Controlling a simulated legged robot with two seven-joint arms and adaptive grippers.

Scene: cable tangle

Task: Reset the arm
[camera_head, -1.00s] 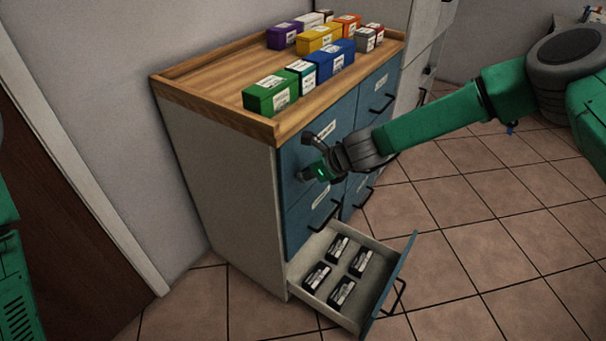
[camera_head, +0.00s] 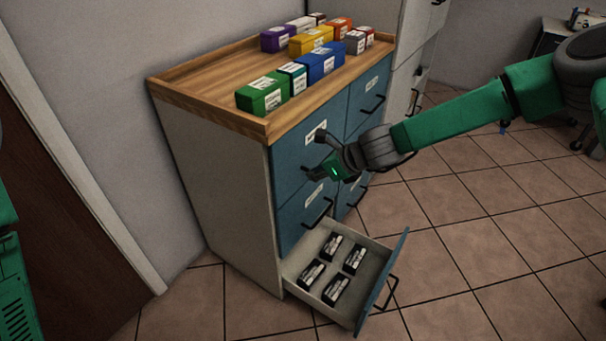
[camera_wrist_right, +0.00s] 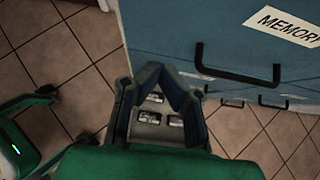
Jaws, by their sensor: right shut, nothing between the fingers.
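My right gripper (camera_head: 319,156) is shut and empty in front of the blue drawer fronts of the cabinet (camera_head: 207,185). In the head view it overlaps the upper drawers; I cannot tell the exact gap, and no handle is in its grip. It also shows in the right wrist view (camera_wrist_right: 172,76), with the open bottom drawer behind its fingers. My right arm (camera_head: 470,113) reaches in from the right, stretched out.
The open bottom drawer (camera_head: 375,240) juts out low and holds several black boxes (camera_head: 331,247). Several coloured boxes (camera_head: 321,63) stand on the wooden top (camera_head: 200,75). A closed drawer's handle (camera_wrist_right: 237,75) sticks out near the gripper.

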